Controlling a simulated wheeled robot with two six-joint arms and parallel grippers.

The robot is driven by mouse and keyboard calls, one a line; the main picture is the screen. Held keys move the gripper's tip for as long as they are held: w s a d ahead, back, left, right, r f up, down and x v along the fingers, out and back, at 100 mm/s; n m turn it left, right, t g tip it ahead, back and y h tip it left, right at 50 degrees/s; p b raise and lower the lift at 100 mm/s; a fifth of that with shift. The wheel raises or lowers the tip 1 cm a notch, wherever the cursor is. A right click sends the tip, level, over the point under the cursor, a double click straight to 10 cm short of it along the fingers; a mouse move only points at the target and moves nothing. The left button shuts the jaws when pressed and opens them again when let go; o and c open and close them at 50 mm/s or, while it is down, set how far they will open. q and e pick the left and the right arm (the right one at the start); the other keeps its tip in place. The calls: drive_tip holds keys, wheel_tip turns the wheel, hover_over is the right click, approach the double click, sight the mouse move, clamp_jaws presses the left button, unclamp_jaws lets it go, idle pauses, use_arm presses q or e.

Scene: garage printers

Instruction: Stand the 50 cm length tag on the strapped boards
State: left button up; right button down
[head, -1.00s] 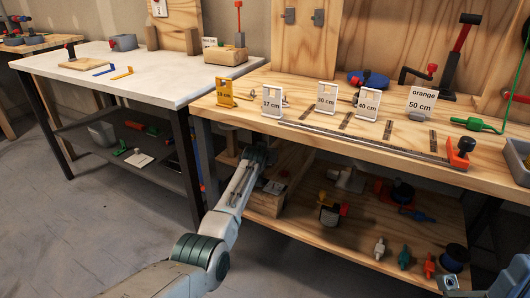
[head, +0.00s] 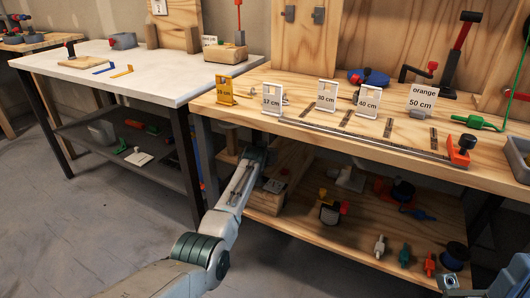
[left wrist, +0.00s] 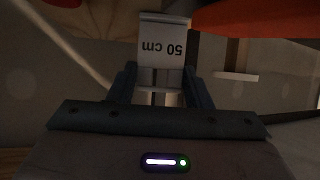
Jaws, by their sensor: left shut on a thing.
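A white tag reading "50 cm" (left wrist: 163,48) shows upside down in the left wrist view, between the fingers of my left gripper (left wrist: 160,88). The gripper is shut on it. Wooden pieces (head: 265,203) lie on the lower shelf beside the arm. I cannot tell whether these are the strapped boards. A grey part of my right arm shows in the bottom right corner, with its fingers unclear.
On the bench top (head: 330,132) stand a yellow tag (head: 225,91), tags for 17 cm (head: 272,102), 30 cm (head: 327,96) and 40 cm (head: 368,102), and an "orange 50 cm" card (head: 421,103). The lower shelf (head: 350,243) holds several tools. A white table (head: 130,85) stands left.

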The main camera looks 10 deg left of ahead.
use_arm(q)
drive_tip(key=shift+f, duration=0.15)
drive_tip(key=o, duration=1)
drive_tip(key=shift+c, duration=0.2)
